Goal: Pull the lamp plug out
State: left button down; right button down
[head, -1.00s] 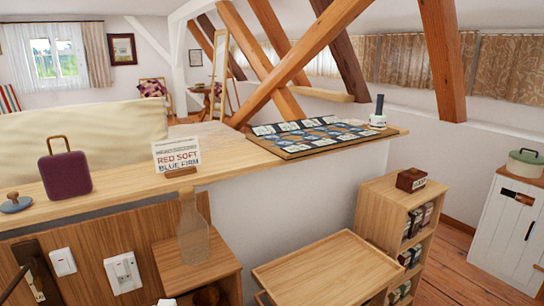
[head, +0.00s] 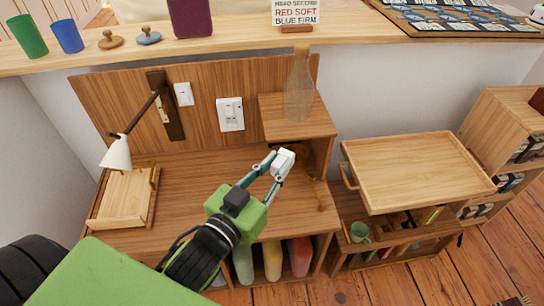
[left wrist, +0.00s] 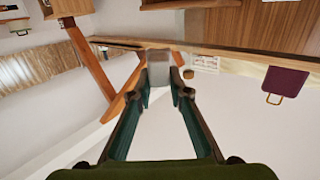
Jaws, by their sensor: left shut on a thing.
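My left gripper (head: 280,165) is shut on a small white block that looks like the lamp plug (head: 285,158). It holds the block in the air in front of the small wooden shelf box, away from the wall. In the left wrist view the fingers (left wrist: 158,85) pinch a pale block (left wrist: 158,68) between their tips. A white wall plate (head: 230,114) is on the wood panel, with a smaller white switch (head: 184,94) to its left. The wall lamp (head: 117,152) has a cream shade on a dark arm. I cannot make out a cord clearly. My right gripper is out of view.
A glass bottle (head: 298,88) stands on the shelf box (head: 300,126) near the gripper. A wooden tray (head: 415,170) tops a cart at the right. The desk top (head: 190,180) between is mostly clear.

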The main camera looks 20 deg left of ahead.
pick_arm(q)
jog(key=d+r+m+g+h, duration=0.1)
jog(key=d+m+g+h, duration=0.8)
jog(key=d+h, duration=0.4)
jog(key=shift+d+r+m, duration=0.35)
jog(key=shift+d+m, duration=0.5)
jog(key=shift+m, duration=0.05)
